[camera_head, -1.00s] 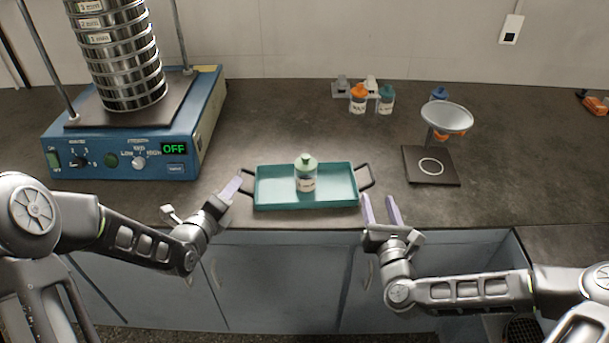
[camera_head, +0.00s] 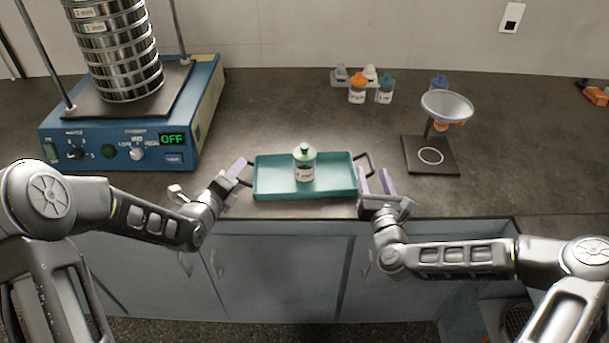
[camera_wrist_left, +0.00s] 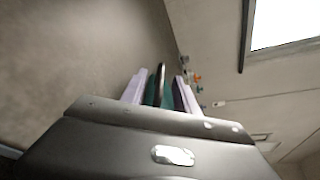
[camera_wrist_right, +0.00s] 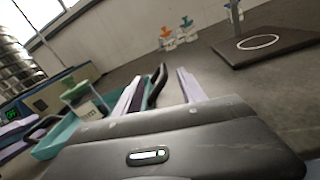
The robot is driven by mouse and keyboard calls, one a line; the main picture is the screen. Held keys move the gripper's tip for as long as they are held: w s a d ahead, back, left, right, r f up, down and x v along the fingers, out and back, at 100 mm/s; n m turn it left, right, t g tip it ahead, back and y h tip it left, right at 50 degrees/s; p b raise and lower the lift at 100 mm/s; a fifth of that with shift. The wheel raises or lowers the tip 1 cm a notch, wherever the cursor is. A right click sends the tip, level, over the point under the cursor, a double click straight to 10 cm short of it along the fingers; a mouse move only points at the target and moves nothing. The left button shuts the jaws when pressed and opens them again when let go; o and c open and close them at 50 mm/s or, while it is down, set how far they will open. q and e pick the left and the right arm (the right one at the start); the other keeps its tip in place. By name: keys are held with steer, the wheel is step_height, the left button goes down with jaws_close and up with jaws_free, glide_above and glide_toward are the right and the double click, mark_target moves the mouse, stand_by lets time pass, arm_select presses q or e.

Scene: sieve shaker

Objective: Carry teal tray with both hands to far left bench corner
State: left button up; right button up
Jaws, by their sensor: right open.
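The teal tray (camera_head: 336,178) sits on the bench near its front edge, with a dark loop handle at each end. A jar (camera_head: 305,170) with a green lid stands upright in it. My left gripper (camera_head: 239,170) is open at the tray's left end; in the left wrist view the dark left handle (camera_wrist_left: 160,84) shows between its fingers, with gaps. My right gripper (camera_head: 375,181) is open at the right end; in the right wrist view the right handle (camera_wrist_right: 157,84) shows between its fingers, not clamped.
A blue sieve shaker (camera_head: 128,148) with a stack of metal sieves fills the bench's left side, its display reading OFF. A funnel stand (camera_head: 430,155) stands right of the tray. Several small jars (camera_head: 357,94) stand at the back. The bench behind the tray is clear.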

mark_target(366, 153)
arm_select(q)
steer(key=x, duration=0.4)
steer(key=shift+w+d, duration=0.1)
steer(key=shift+w, duration=0.15)
arm_select(e)
steer(key=w, duration=0.7)
steer(key=shift+a, duration=0.1)
arm_select(q)
steer(key=shift+c, duration=0.3)
arm_select(e)
steer(key=shift+s, duration=0.1)
steer(key=shift+c, duration=0.3)
arm_select(q)
jaws_close()
arm_select(e)
steer(key=c, duration=0.8)
jaws_close()
